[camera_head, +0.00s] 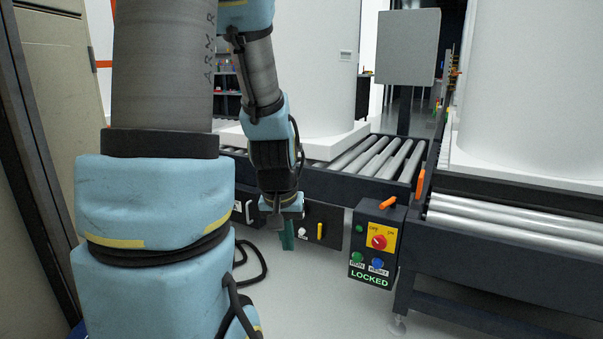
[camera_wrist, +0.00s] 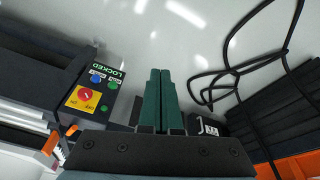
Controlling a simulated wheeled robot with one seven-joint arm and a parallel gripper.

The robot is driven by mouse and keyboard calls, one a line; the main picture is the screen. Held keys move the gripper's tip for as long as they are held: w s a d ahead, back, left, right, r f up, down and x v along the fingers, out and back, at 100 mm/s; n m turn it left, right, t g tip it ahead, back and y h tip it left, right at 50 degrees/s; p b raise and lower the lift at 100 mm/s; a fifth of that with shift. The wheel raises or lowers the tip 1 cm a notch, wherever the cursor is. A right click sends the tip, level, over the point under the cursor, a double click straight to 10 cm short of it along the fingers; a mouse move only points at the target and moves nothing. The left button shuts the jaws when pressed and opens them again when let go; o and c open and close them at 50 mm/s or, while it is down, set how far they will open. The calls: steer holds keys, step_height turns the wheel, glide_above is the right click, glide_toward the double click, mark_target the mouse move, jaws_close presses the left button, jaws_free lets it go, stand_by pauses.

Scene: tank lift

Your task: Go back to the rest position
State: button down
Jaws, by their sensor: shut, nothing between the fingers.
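My gripper (camera_head: 287,234) hangs from my blue and grey arm, pointing down in front of the roller conveyor. In the wrist view its two green fingers (camera_wrist: 160,78) are shut against each other with nothing between them. A control box (camera_head: 376,243) with a red knob on a yellow plate, green and blue buttons and a lit "LOCKED" sign stands to the right of my gripper, apart from it. The box also shows at the left in the wrist view (camera_wrist: 94,92).
A roller conveyor (camera_head: 372,158) carries a large white tank (camera_head: 310,75) on a pale base. A second roller bed (camera_head: 520,232) at the right carries another white tank (camera_head: 540,90). Black cables (camera_wrist: 240,72) lie on the floor. Orange handles (camera_head: 388,202) stick up by the conveyor.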

steer(key=s+a+r+g, duration=0.1)
steer(key=s+a+r, duration=0.2)
steer(key=s+a, duration=0.15)
step_height(320, 180, up, 38)
steer(key=p, duration=3.8)
steer(key=shift+s+d+f+y+p, duration=0.25)
steer(key=shift+d+y+p, duration=0.05)
steer(key=shift+d, duration=0.1)
steer(key=shift+d, duration=0.1)
